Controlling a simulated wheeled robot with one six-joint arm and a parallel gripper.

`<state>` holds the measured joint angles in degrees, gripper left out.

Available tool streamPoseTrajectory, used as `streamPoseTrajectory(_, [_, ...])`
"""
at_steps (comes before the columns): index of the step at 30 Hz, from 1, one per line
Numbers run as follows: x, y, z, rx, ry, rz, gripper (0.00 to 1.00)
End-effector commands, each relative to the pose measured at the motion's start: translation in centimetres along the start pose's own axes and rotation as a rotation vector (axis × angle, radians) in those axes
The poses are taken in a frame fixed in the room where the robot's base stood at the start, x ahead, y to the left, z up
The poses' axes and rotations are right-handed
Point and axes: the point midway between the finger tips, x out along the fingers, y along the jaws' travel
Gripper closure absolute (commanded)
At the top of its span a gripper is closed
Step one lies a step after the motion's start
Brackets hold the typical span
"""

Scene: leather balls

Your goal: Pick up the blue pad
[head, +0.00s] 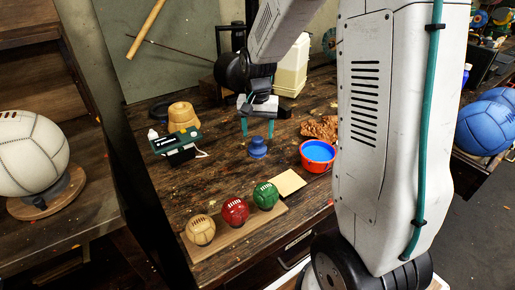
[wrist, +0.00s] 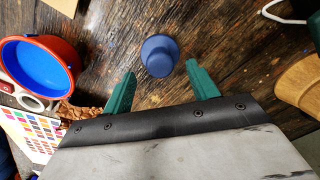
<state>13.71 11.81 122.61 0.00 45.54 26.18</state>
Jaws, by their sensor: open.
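The blue pad (head: 258,148), a small round stepped piece, stands on the dark wooden workbench. In the wrist view the blue pad (wrist: 160,54) lies just beyond and between the two green fingertips. My gripper (head: 257,130) points down above the pad, with its fingers apart and nothing between them. In the wrist view my gripper (wrist: 161,70) shows one finger on each side of the pad, neither seen touching it.
A red bowl with blue inside (head: 318,153) stands to the right of the pad. A green-and-black device (head: 176,145) lies to the left. Three small balls, one of them red (head: 234,211), sit on a wooden board (head: 275,217) in front. Bare bench surrounds the pad.

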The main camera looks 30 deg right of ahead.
Motion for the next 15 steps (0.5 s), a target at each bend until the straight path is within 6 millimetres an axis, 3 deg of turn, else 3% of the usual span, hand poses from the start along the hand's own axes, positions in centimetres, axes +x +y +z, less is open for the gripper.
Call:
streamPoseTrajectory(6, [3.3,-0.1,0.2,-0.001,-0.003,0.002,0.41])
streamPoseTrajectory(15, [3.8,-0.1,0.1,-0.001,0.0,0.0,0.41])
